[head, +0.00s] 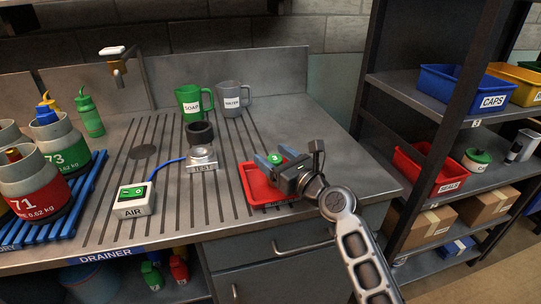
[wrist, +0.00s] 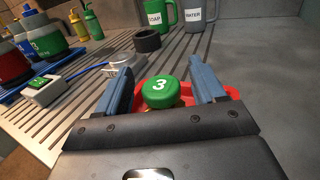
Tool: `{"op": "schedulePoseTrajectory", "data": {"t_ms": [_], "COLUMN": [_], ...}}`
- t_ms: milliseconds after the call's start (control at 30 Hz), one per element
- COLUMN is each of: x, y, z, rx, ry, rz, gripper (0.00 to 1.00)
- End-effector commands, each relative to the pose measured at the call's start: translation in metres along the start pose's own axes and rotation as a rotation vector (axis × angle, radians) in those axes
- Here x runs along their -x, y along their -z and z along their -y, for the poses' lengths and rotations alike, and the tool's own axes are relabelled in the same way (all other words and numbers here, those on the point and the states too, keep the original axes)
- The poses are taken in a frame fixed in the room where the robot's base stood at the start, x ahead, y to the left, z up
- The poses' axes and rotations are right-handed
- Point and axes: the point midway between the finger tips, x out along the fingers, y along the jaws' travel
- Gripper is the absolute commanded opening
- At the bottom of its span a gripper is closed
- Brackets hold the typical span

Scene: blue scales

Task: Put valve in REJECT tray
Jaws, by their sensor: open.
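The valve (wrist: 160,93) is a round green piece marked 3, with a little brass colour below it. It sits in or just above the red tray (head: 258,190); the height of its base cannot be told. The tray's red rim also shows in the wrist view (wrist: 232,92). No REJECT label is readable on it. My gripper (wrist: 162,78) is open over the tray, with its blue fingers on either side of the valve and gaps beside it. In the head view, the gripper (head: 276,160) partly hides the valve (head: 288,151) and the tray's right part.
The TEST block (head: 202,158) with its blue hose stands left of the tray, a black ring (head: 199,133) behind it. The AIR switch box (head: 135,200) is farther left. Green SOAP (head: 189,101) and grey WATER (head: 229,98) mugs stand behind. A shelf rack stands right.

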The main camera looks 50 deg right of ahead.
Motion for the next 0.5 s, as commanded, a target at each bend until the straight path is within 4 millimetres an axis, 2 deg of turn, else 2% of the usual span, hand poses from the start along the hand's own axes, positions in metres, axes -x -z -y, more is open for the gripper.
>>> {"op": "schedulePoseTrajectory", "data": {"t_ms": [300,500], "x": [0.066,0.094], "y": [0.003,0.002], "z": [-0.001,0.0], "rx": [-0.002,-0.002], "ry": [0.0,0.0], "rz": [-0.002,-0.001], "gripper": [0.69,0.69]}}
